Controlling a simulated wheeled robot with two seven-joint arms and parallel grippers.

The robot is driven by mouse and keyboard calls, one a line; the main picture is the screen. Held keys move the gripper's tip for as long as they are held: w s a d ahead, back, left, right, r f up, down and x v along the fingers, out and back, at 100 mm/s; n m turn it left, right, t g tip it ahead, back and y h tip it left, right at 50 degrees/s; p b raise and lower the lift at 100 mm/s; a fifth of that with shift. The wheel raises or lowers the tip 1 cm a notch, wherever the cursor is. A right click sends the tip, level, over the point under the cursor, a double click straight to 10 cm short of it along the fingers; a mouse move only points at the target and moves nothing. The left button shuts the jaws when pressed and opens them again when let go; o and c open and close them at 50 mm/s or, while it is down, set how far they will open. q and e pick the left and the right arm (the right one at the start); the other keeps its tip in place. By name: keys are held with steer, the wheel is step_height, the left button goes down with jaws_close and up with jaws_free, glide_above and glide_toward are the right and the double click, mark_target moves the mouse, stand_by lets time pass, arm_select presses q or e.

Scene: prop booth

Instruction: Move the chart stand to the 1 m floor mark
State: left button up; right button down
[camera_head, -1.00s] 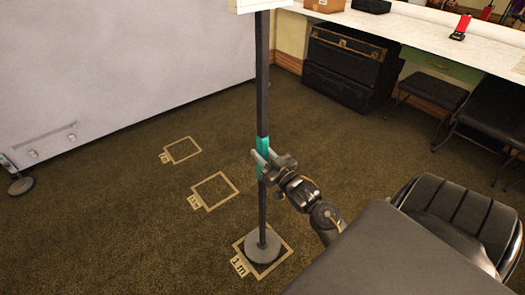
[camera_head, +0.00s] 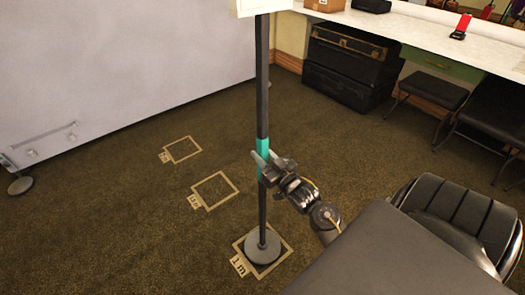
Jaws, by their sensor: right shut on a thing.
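The chart stand has a dark pole (camera_head: 262,95) with a teal grip band, a round grey base (camera_head: 262,246) and a white panel (camera_head: 262,6) cut off by the top edge. It looks upright. Its base shows over the taped square of the 1 m floor mark (camera_head: 278,268), towards the far side. A dark patch shows under the base; I cannot tell whether it touches the floor. My right gripper (camera_head: 265,161) is shut on the pole at the teal band. My left gripper is out of view.
Two other taped floor marks (camera_head: 196,205) and (camera_head: 182,161) lie farther back on the clear carpet. A grey panel (camera_head: 110,70) stands left. Black trunks (camera_head: 345,65), a stool (camera_head: 432,92) and a white counter (camera_head: 420,25) are at the back right. A black chair (camera_head: 460,215) is near right.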

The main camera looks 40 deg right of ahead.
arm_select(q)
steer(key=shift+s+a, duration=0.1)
arm_select(e)
steer(key=shift+r, duration=0.2)
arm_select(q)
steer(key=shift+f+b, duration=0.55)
arm_select(e)
steer(key=shift+f, duration=1.05)
steer(key=c, duration=1.2)
jaws_free()
steer(key=shift+o, duration=0.8)
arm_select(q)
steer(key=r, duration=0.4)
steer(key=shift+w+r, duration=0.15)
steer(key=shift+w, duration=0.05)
arm_select(e)
steer(key=s+f, duration=0.1)
steer(key=s, duration=0.9)
steer(key=shift+s+f, duration=0.35)
steer(key=shift+a, duration=0.1)
